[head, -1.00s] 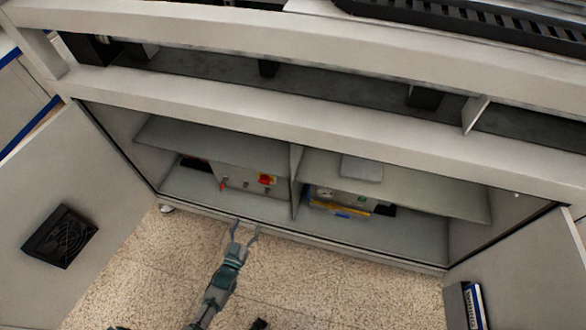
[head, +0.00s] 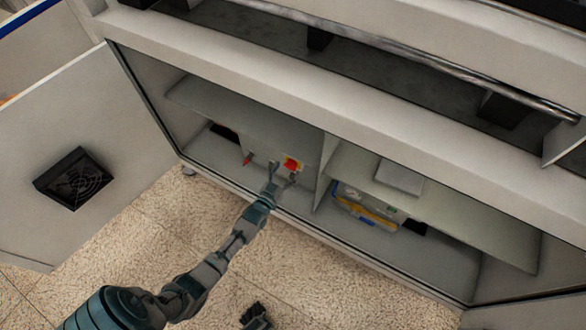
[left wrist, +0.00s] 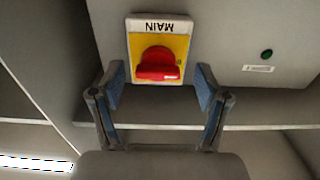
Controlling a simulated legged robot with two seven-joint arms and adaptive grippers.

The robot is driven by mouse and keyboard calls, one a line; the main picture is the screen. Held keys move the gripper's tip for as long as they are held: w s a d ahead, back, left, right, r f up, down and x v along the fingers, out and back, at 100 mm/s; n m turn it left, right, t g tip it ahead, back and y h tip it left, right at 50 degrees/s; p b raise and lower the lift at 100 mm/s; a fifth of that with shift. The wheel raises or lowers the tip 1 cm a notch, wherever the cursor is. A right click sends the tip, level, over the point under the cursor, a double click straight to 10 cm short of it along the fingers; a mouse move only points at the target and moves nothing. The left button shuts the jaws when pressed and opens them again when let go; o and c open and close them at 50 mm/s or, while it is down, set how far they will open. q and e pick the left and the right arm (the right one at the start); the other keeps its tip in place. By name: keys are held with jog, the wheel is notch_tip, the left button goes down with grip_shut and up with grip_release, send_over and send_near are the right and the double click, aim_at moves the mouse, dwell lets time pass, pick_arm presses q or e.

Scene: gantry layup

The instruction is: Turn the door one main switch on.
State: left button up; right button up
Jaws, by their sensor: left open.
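The main switch (head: 292,164) is a red knob on a yellow plate, on the front of a grey box in the cabinet's left compartment. In the left wrist view the main switch (left wrist: 158,64) shows close, with a "MAIN" label that appears upside down. The red grip lies crosswise in that picture. My left gripper (head: 283,171) reaches into the compartment just in front of the switch. In the left wrist view its open fingers (left wrist: 160,88) stand on either side of the knob, apart from it. A dark gripper part, likely my right one (head: 256,318), shows at the bottom edge.
A green button (left wrist: 267,54) sits beside the switch on the box. A divider (head: 322,170) separates the right compartment, which holds a yellow-trimmed case (head: 365,207). The open left door (head: 80,130) carries a black fan.

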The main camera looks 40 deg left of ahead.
pick_arm(q)
jog(key=shift+w+a+f, duration=0.1)
jog(key=shift+w+a, duration=0.15)
jog(key=shift+w, duration=0.3)
jog(key=shift+d+r, duration=0.3)
jog(key=c, duration=1.2)
jog(key=shift+o, duration=0.2)
jog(key=shift+a, duration=0.15)
